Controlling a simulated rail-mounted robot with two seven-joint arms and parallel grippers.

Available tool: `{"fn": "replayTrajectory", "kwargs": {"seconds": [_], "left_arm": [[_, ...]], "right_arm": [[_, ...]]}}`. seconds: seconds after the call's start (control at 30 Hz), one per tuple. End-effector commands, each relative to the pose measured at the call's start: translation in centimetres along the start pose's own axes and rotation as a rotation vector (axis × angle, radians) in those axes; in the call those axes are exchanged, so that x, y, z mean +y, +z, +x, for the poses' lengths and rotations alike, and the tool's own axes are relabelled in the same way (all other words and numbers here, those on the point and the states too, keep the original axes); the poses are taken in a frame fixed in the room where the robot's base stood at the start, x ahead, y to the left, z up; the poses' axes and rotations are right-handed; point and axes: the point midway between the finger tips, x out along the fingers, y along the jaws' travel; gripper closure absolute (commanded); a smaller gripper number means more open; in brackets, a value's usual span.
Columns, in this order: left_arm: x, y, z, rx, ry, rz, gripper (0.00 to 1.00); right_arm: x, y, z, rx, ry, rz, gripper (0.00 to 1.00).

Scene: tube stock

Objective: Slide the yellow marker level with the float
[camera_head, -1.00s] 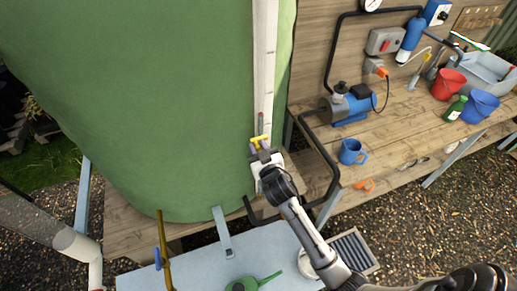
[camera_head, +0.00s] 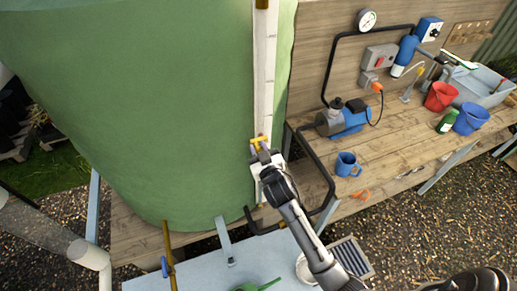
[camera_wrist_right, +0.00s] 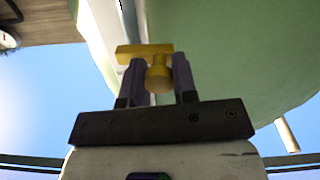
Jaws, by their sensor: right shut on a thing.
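The yellow marker (camera_head: 260,140) sits on the pale upright gauge board (camera_head: 264,80) at the right side of the green tank. My right gripper (camera_head: 263,150) is shut on the marker. In the right wrist view the marker (camera_wrist_right: 147,51) shows as a yellow crossbar with a round knob, and the knob is between the two fingers of the gripper (camera_wrist_right: 159,85). I cannot make out the float clearly now; the marker and gripper may cover it. My left gripper is not in view.
The green tank (camera_head: 130,100) fills the left. A black pipe (camera_head: 322,170) bends close right of my arm.

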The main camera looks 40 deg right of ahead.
Motion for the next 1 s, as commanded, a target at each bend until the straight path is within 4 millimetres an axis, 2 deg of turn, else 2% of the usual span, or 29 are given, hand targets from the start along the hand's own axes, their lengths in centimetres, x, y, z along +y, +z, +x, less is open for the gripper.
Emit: {"fn": "replayTrajectory", "kwargs": {"seconds": [0.03,0.3,0.63,0.77,1.0], "left_arm": [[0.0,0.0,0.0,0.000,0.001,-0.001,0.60],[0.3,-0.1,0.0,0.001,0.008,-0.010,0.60],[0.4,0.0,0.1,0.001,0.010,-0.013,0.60],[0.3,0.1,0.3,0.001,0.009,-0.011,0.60],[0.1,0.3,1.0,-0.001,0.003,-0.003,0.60]], "right_arm": [[0.0,0.0,0.0,0.001,0.000,0.000,0.73],[0.0,0.0,0.0,0.000,0.000,0.000,0.47],[0.0,0.1,-0.5,-0.001,0.000,0.000,0.47],[-0.1,0.2,-2.2,-0.001,-0.001,0.000,0.47],[-0.1,0.3,-7.0,-0.002,-0.001,0.002,0.47]]}}
